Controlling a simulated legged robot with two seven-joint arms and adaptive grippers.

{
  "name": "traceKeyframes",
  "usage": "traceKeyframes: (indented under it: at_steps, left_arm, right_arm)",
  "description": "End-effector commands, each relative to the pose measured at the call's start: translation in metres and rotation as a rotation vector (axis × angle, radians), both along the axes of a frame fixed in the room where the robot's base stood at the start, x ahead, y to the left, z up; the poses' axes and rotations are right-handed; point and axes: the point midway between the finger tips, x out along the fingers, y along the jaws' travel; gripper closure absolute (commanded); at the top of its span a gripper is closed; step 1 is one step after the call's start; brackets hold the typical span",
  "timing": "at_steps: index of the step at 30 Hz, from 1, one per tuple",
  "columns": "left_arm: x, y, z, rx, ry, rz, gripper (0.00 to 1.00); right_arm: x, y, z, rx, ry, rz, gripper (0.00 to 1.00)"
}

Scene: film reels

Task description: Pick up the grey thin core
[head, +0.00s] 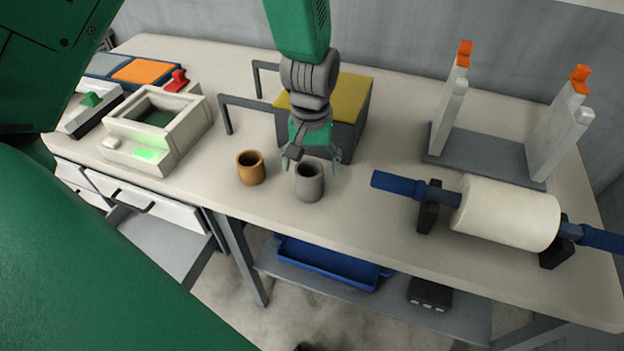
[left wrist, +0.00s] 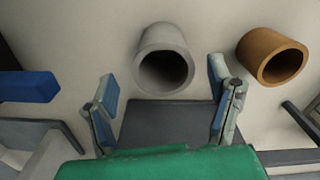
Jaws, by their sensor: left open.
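The grey thin core (head: 309,188) is a short hollow tube standing upright near the front edge of the table. It also shows in the left wrist view (left wrist: 160,38), upper middle, with its open end visible. My left gripper (head: 313,160) is open and empty, just behind and above the grey core in the head view. In the left wrist view my open fingers (left wrist: 162,84) are spread wider than the core, which appears beyond them. An orange-brown core (head: 251,170) stands to the left of the grey one; it shows at right in the left wrist view (left wrist: 255,42). My right gripper is not in view.
A yellow-topped grey box (head: 352,103) stands behind my gripper. A white roll (head: 508,212) on a blue bar is to the right, near the front. An upright stand (head: 485,155) with orange tips is at back right. A light-coloured device (head: 160,130) stands left.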

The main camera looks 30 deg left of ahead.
Motion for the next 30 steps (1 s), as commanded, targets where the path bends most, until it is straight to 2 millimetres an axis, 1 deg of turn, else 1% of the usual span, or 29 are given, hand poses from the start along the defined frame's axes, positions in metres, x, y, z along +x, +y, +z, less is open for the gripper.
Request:
traceKeyframes:
  at_steps: [1,7,15,18,24,25,26,27,28,29,30]
  left_arm:
    - [0.000,0.000,-0.006,0.000,0.001,0.000,0.25]
    - [-0.001,0.000,-0.019,0.000,0.000,0.001,0.25]
    - [-0.001,0.001,-0.058,0.000,0.001,0.002,0.25]
    - [-0.001,0.001,-0.064,-0.001,0.000,0.002,0.25]
    - [-0.001,0.001,-0.064,0.000,-0.001,0.001,0.25]
    - [-0.001,0.001,-0.064,0.000,-0.001,0.001,0.29]
    - [-0.001,0.001,-0.064,0.000,-0.001,0.001,0.39]
    - [-0.001,0.001,-0.064,0.000,-0.001,0.001,0.53]
    - [-0.001,0.001,-0.064,0.000,-0.001,0.001,0.64]
    - [-0.001,0.001,-0.064,0.000,-0.001,0.001,0.69]
    - [-0.001,0.001,-0.064,0.000,-0.001,0.001,0.70]
  right_arm:
    - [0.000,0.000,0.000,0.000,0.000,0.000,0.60]
    - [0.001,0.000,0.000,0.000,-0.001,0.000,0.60]
    - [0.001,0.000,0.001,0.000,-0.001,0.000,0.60]
    - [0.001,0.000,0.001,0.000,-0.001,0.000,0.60]
    - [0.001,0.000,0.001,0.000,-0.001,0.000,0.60]
    - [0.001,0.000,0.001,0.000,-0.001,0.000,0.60]
    - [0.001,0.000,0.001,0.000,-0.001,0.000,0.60]
    - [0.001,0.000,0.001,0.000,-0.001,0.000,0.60]
    - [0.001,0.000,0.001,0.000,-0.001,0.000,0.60]
    - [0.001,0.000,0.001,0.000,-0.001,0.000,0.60]
    - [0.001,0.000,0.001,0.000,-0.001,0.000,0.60]
